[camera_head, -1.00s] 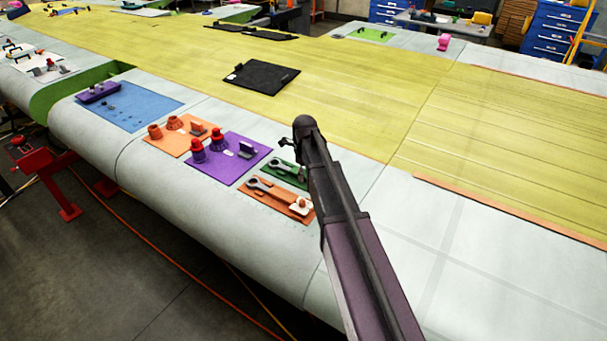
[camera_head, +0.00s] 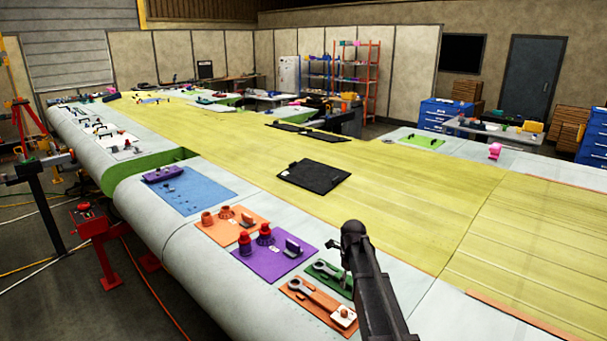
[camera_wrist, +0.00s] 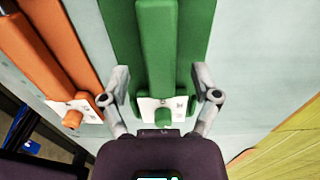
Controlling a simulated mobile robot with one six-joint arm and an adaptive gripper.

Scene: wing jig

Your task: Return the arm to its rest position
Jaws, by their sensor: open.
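My arm enters from the bottom edge in the head view. My gripper (camera_head: 334,246) shows there as small dark parts beside the arm's end, close to the green mat (camera_head: 345,290). In the wrist view my gripper (camera_wrist: 160,76) is open, its two grey fingers spread on either side of a green bar-shaped piece (camera_wrist: 156,45). I cannot tell how far the fingers are above it. They hold nothing. A white label lies at the near end of that piece. An orange piece (camera_wrist: 45,50) lies left of it in the wrist view.
Beside the green mat are an orange mat with a wrench (camera_head: 312,298) and a purple mat (camera_head: 262,268) with red-capped parts. A black panel (camera_head: 313,176) lies on the yellow wing skin (camera_head: 400,205). A red stand (camera_head: 100,245) is at the left. The skin right of my arm is clear.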

